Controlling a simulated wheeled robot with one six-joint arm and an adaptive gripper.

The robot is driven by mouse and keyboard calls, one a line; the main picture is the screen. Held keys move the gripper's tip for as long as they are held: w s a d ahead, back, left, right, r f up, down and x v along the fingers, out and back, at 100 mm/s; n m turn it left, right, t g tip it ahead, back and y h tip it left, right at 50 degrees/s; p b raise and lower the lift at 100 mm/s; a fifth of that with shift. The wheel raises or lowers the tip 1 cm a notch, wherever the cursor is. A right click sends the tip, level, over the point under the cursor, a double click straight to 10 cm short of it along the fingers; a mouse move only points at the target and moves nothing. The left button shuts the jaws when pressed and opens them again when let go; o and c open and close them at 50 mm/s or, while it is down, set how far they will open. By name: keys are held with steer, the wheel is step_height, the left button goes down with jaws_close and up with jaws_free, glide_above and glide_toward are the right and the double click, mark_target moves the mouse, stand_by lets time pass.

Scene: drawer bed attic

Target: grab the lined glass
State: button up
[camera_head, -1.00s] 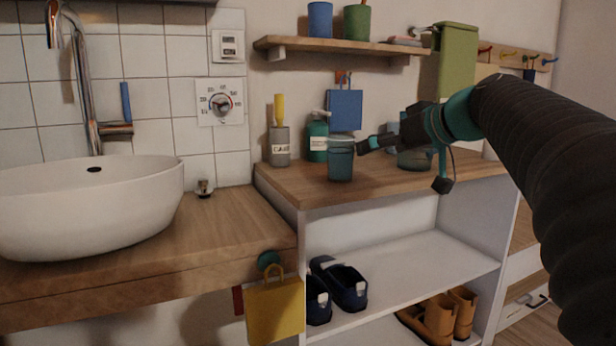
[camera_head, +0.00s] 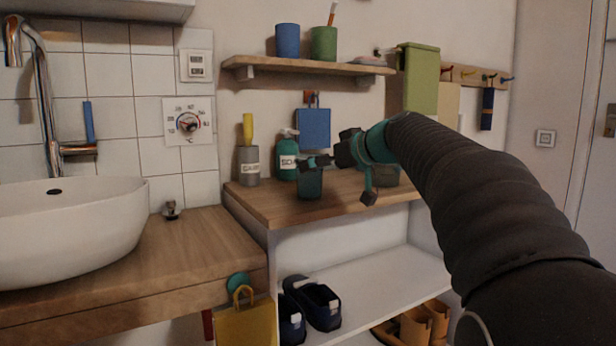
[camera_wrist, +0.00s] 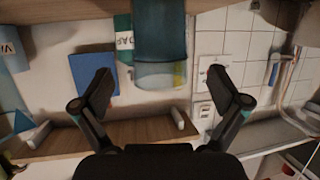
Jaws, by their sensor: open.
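A teal see-through glass (camera_head: 310,184) stands upright near the front edge of the wooden shelf top. I cannot make out lines on it. A second, wider teal glass (camera_head: 386,174) stands to the right, partly behind my arm.
A wall shelf (camera_head: 310,66) with a blue cup and a green cup is above. A white sink (camera_head: 70,225) is at left.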

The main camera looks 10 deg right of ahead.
steer(key=x, duration=0.4)
steer(key=shift+w+a+r, duration=0.1)
steer(key=shift+w+a, duration=0.05)
steer(key=shift+w, duration=0.05)
steer(key=c, duration=1.4)
steer(key=shift+r, duration=0.1)
